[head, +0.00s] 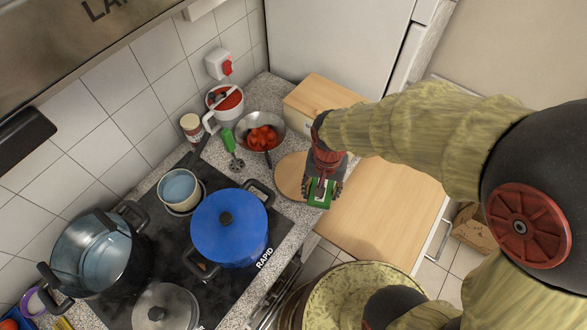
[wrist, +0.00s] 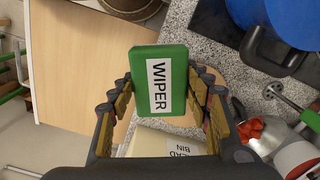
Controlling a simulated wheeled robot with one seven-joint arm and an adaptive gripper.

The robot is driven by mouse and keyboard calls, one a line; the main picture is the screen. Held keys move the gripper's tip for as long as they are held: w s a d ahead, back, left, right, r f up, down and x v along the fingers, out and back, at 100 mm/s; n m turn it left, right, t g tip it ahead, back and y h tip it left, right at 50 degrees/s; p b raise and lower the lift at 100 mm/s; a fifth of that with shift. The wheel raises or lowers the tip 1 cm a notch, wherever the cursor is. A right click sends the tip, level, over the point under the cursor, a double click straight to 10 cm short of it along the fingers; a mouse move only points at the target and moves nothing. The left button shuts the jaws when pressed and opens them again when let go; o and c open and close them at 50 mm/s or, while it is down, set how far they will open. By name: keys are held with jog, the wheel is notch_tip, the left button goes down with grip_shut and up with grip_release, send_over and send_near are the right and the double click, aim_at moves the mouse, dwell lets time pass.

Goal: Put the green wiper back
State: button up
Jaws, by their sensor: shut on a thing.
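The green wiper (head: 320,192) is a small green block with a white label reading WIPER; it also shows upright in the middle of the wrist view (wrist: 150,65). My gripper (head: 322,183) is shut on it, with a finger on each side of the block in the wrist view (wrist: 160,95). In the head view it is held near the counter's front edge, between the round wooden board (head: 290,176) and a light wooden surface (head: 385,215). I cannot tell its exact height above them.
A blue pot (head: 228,228), a steel pot (head: 95,255) and a lidded pan (head: 165,308) stand on the hob. A pan of red food (head: 262,132), a green-handled tool (head: 231,145) and a wooden bread bin (head: 315,98) are behind. A brown bag (head: 474,228) stands on the floor.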

jog(key=w+a+f, duration=0.3)
jog(key=w+f, duration=0.1)
jog(key=w, duration=0.4)
send_over(301, 178)
jog(key=f, duration=0.3)
jog(key=f+b, duration=0.1)
jog(key=f, duration=0.1)
jog(key=shift+s+f, duration=0.1)
jog(key=shift+s, duration=0.15)
jog(key=shift+w+a+f, duration=0.1)
jog(key=shift+w+f, duration=0.05)
jog(key=shift+f, duration=0.75)
jog(key=shift+w+f, duration=0.1)
jog(key=shift+f, duration=0.8)
jog(key=shift+f, duration=0.1)
jog(key=o, duration=1.1)
jog(key=shift+o, duration=0.5)
